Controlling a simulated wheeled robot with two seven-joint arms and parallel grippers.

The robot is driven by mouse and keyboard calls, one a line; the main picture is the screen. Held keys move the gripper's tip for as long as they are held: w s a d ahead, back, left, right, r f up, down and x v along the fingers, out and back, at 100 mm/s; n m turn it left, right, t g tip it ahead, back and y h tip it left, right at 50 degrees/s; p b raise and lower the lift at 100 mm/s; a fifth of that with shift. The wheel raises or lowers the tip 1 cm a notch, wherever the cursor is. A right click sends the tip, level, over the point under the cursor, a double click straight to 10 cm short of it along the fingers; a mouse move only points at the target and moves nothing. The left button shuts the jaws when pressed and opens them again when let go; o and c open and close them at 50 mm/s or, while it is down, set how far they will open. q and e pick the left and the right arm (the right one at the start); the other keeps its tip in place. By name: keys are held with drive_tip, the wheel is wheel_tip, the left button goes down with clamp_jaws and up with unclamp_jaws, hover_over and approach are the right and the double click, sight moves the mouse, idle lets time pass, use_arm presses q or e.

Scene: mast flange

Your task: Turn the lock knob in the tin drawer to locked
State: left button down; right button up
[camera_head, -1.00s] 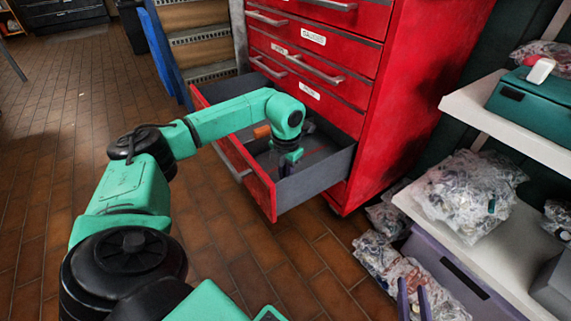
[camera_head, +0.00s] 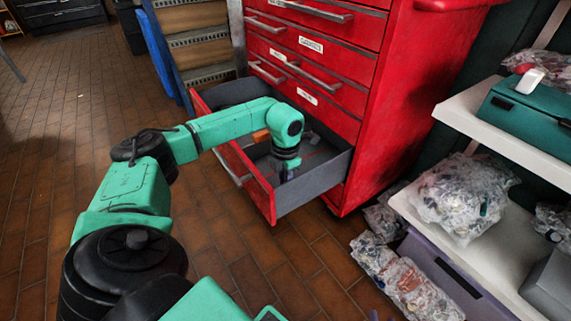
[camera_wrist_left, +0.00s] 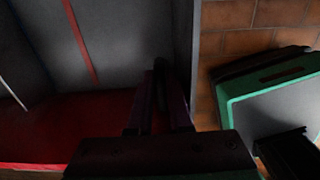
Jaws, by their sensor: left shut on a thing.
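The open drawer (camera_head: 313,186) has a red front and grey walls, and it sticks out of the red cabinet. My left gripper (camera_head: 288,172) reaches down inside it, near its right wall. In the left wrist view, the fingers (camera_wrist_left: 160,100) are shut on a narrow dark thing, which seems to be the lock knob (camera_wrist_left: 160,72). The fingers and the dark light hide most of the knob, and I cannot read its setting. Of my right gripper, at most a small purple tip shows at the bottom edge of the head view.
The red cabinet (camera_head: 402,110) has several closed drawers above the open one. An orange-brown block (camera_head: 261,135) lies in the drawer, partly behind my arm. White shelves (camera_head: 500,135) with bagged parts and a teal case stand at right.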

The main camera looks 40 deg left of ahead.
idle(0.5)
use_arm(q)
drive_tip(key=c, duration=0.8)
unclamp_jaws()
drive_tip(key=shift+c, duration=0.2)
drive_tip(key=shift+d, duration=0.1)
wheel_tip(320, 180, up, 8)
drive_tip(key=p, duration=0.7)
drive_tip(key=shift+r+p, duration=0.2)
drive_tip(key=shift+p, duration=0.1)
drive_tip(key=shift+f, duration=0.1)
